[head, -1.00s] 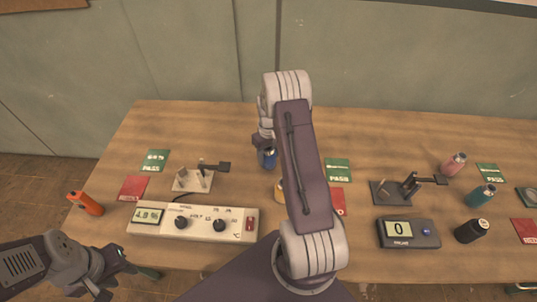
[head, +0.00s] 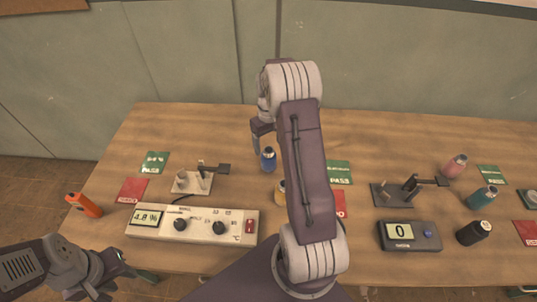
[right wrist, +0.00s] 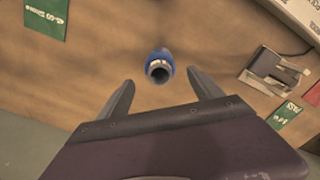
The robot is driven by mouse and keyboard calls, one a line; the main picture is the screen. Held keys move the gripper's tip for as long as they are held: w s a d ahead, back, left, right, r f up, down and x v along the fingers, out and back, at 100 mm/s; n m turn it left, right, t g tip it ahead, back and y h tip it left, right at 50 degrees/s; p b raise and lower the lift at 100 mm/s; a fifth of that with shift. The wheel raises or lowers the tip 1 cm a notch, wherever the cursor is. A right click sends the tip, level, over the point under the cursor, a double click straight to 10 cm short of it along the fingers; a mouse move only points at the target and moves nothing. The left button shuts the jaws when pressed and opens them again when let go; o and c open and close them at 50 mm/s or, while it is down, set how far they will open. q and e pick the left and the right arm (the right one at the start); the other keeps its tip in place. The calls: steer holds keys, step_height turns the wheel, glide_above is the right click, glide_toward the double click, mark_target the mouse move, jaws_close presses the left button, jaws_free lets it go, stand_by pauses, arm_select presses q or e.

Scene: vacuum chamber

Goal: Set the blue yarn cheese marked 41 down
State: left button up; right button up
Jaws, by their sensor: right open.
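The blue yarn cheese (head: 268,160) stands on the table behind the white meter box, between the left lever stand and the green card. Its number cannot be read. In the right wrist view the blue cheese (right wrist: 159,66) shows its grey end, beyond and between the fingertips, touching neither. My right gripper (head: 260,128) is open and empty, just behind and above the cheese in the head view; its fingers (right wrist: 160,85) are spread wide in the right wrist view. My left gripper (head: 122,276) is low at the left front, away from the cheese; its jaw opening is unclear.
A white meter box (head: 192,224) reading 4.8 % and a lever stand (head: 190,184) are at left. A yellow one (head: 280,192) is partly behind my right arm. A dark display box (head: 409,235) and other cheeses are at right.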

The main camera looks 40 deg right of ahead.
steer(key=s+a+r, duration=0.2)
steer(key=s+a, duration=0.1)
steer(key=a, duration=0.3)
steer(key=s+a+r, duration=0.3)
steer(key=a, duration=0.3)
steer(key=s+a+f+t, duration=0.1)
steer(key=s+a, duration=0.6)
steer(key=s, duration=0.2)
steer(key=shift+s+a+f, duration=0.25)
steer(key=shift+s+f, duration=0.05)
steer(key=shift+s, duration=0.05)
steer(key=shift+s, duration=0.1)
